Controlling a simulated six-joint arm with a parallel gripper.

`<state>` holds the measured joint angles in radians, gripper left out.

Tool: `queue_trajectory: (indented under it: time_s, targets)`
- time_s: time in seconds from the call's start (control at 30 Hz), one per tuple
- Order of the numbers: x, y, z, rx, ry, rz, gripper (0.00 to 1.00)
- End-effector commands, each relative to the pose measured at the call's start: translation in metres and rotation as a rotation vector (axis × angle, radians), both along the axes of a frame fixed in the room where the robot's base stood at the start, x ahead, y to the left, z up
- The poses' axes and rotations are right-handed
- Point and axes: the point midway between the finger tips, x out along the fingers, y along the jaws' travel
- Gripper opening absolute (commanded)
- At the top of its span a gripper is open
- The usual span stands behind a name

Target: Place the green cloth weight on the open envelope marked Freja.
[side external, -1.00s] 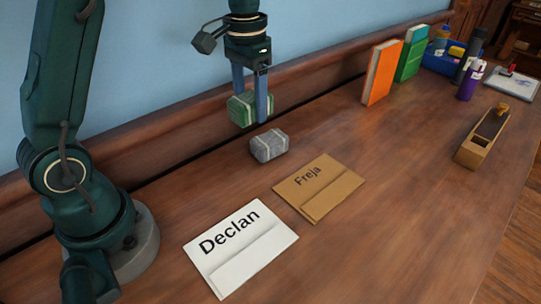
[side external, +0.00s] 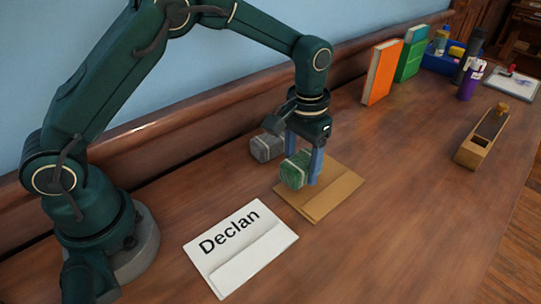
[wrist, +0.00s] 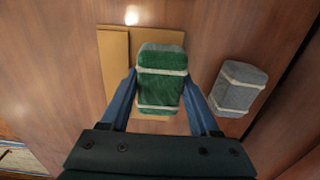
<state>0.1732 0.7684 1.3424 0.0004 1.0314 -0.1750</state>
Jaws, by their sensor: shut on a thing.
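The green cloth weight (side external: 294,170), banded with pale straps, is between the blue fingers of my gripper (side external: 304,167). My gripper is shut on it, low over the brown Freja envelope (side external: 335,192). The weight also shows in the wrist view (wrist: 161,80), with a finger on each side and the brown envelope (wrist: 113,60) behind it. The name on the envelope is hidden by the gripper and weight. I cannot tell whether the weight touches the envelope.
A grey cloth weight (side external: 266,147) lies just left of my gripper; it also shows in the wrist view (wrist: 239,88). The white Declan envelope (side external: 240,250) lies in front. An orange book (side external: 382,73) and a wooden plane (side external: 482,138) stand farther right. The table's middle is clear.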

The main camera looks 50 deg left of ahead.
Motion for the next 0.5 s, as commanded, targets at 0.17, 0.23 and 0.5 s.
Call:
queue_trajectory:
  time_s: [0.17,0.23,0.5]
  targets:
    - [0.000,0.000,-0.017,-0.001,-0.001,0.000,0.00]
    - [0.000,0.000,-0.018,-0.001,-0.002,0.000,0.00]
    - [0.000,0.000,-0.020,-0.001,-0.001,0.000,0.00]
